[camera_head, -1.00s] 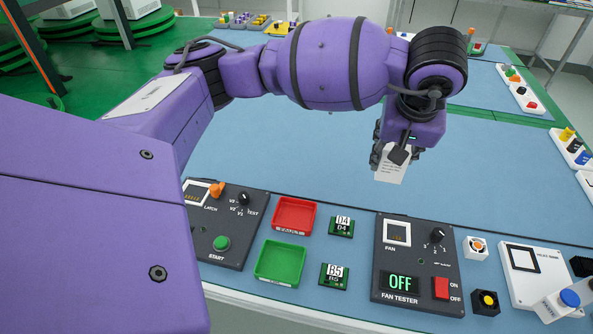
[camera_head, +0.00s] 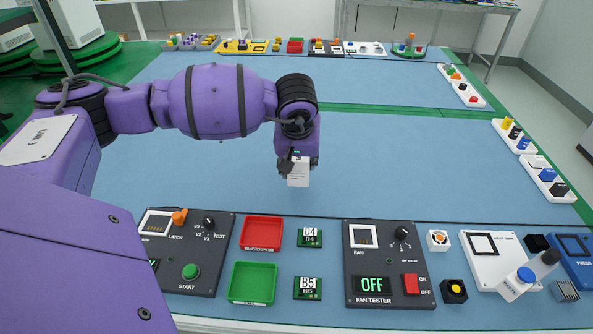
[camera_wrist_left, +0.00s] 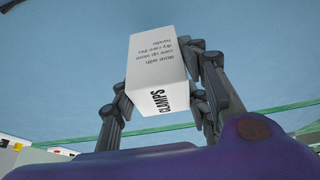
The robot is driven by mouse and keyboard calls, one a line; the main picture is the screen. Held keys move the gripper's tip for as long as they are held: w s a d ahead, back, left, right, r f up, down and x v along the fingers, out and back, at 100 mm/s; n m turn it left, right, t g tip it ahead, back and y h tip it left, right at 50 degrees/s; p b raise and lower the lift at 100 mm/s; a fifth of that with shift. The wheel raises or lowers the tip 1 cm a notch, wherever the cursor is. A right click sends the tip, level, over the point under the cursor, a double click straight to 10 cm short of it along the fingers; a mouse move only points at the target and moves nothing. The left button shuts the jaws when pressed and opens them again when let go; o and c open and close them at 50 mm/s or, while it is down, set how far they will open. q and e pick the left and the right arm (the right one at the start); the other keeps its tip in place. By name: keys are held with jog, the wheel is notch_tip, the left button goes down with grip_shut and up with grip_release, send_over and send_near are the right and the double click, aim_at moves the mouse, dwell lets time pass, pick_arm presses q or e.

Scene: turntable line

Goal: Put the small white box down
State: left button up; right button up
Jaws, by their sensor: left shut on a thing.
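The small white box (camera_head: 298,172) is held in my left gripper (camera_head: 298,160) over the blue table, beyond the row of panels. In the left wrist view the white box (camera_wrist_left: 159,75) shows printed text and the word "CLAMPS". The fingers of my left gripper (camera_wrist_left: 158,92) are closed against its two sides. I cannot tell how far the box is above the table. My right gripper is not in view.
Along the near edge stand the start panel (camera_head: 187,250), a red tray (camera_head: 262,247), a green tray (camera_head: 252,299), two green boards, the fan tester (camera_head: 385,262) and small parts. The blue table (camera_head: 400,160) around the held box is clear.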

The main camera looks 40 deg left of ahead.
aim_at(297, 172)
pick_arm(q)
jog(key=shift+a+f, duration=0.15)
jog(key=shift+f, duration=0.8)
jog(key=shift+a+f, duration=0.15)
jog(key=shift+f, duration=0.75)
jog(key=shift+f, duration=0.1)
jog(key=o, duration=0.8)
jog(key=shift+f, duration=0.1)
jog(key=o, duration=0.5)
jog(key=shift+c, duration=0.2)
